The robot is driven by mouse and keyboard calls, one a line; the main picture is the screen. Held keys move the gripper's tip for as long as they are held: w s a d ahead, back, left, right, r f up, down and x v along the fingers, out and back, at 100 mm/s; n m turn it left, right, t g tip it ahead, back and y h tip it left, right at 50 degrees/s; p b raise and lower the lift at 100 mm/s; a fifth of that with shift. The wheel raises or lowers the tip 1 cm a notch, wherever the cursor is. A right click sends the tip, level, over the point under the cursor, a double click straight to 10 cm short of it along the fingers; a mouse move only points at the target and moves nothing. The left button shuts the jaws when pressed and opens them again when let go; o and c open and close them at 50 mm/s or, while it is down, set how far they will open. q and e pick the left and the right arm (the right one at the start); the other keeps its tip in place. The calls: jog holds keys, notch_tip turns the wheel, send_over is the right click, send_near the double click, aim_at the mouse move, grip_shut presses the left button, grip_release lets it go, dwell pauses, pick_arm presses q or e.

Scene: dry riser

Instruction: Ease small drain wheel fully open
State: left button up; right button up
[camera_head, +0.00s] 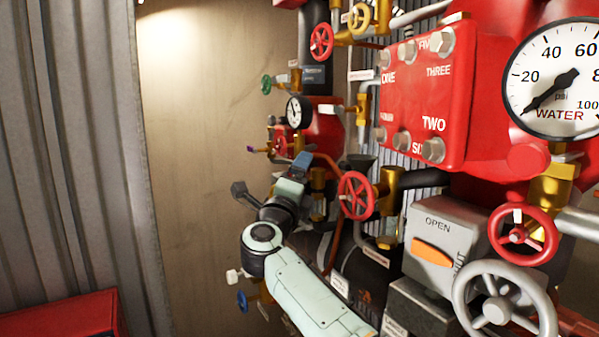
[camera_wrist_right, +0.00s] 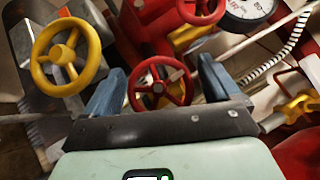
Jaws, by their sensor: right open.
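A small red spoked wheel (camera_wrist_right: 160,83) shows in the right wrist view between the two blue fingers of my right gripper (camera_wrist_right: 162,82). The fingers are apart, one on each side of the wheel, and I see no clear contact. In the head view my right gripper (camera_head: 302,163) reaches into the pipework, close to a small red wheel (camera_head: 281,146); its arm partly covers what is behind. No drain label is readable, so I cannot tell surely which wheel is the drain. My left gripper is not in view.
A yellow wheel (camera_wrist_right: 67,56) sits left of the fingers. In the head view a larger red wheel (camera_head: 356,196), a small gauge (camera_head: 298,112) and a red panel (camera_head: 425,95) crowd the right side. Free room lies left, before the tan wall (camera_head: 200,140).

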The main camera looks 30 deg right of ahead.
jog(key=shift+w+d, duration=0.15)
jog(key=shift+d, duration=0.05)
jog(key=c, duration=1)
jog(key=shift+o, duration=0.2)
jog(key=shift+r, duration=0.1)
jog(key=shift+n+g+y, duration=0.8)
jog(key=shift+n+y, duration=0.6)
jog(key=shift+n, duration=0.3)
